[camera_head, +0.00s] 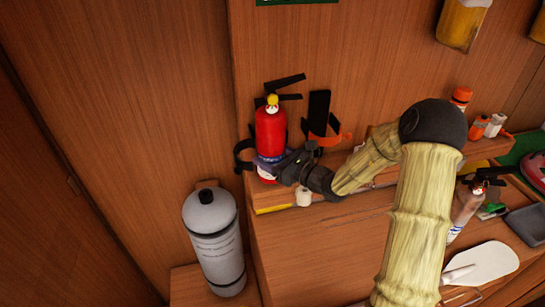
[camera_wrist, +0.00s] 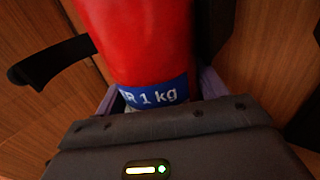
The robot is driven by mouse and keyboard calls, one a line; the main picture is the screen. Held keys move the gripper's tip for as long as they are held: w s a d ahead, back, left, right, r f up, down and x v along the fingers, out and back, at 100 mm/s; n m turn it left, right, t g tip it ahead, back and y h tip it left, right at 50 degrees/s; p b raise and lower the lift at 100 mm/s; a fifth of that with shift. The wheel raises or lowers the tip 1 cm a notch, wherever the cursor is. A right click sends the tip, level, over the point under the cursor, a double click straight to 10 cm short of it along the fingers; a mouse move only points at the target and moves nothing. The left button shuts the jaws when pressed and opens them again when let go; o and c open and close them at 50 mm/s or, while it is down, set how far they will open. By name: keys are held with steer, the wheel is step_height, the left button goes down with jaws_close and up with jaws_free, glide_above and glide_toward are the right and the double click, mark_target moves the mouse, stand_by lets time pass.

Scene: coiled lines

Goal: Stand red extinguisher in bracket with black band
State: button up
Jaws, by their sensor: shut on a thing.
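The red extinguisher (camera_head: 270,130) is upright against the wood wall, with a black handle, a yellow part at its neck and a blue label low down. My gripper (camera_head: 270,163) is shut on its lower body; the wrist view shows the purple fingers on both sides of the extinguisher (camera_wrist: 140,40). The bracket's black band (camera_head: 242,155) curves out left of the extinguisher, and a black band arm (camera_wrist: 50,62) shows at left in the wrist view. The bracket's back is hidden behind the extinguisher. I cannot tell whether the base rests on anything.
A second bracket with an orange band (camera_head: 326,138) and black back plate is close at right. A grey cylinder (camera_head: 214,240) stands lower left.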

steer(key=shift+w, duration=0.25)
steer(key=o, duration=1.2)
steer(key=shift+o, duration=0.2)
steer(key=shift+d+f, duration=0.1)
steer(key=shift+f, duration=0.1)
steer(key=shift+o, duration=0.3)
steer(key=shift+s, duration=0.15)
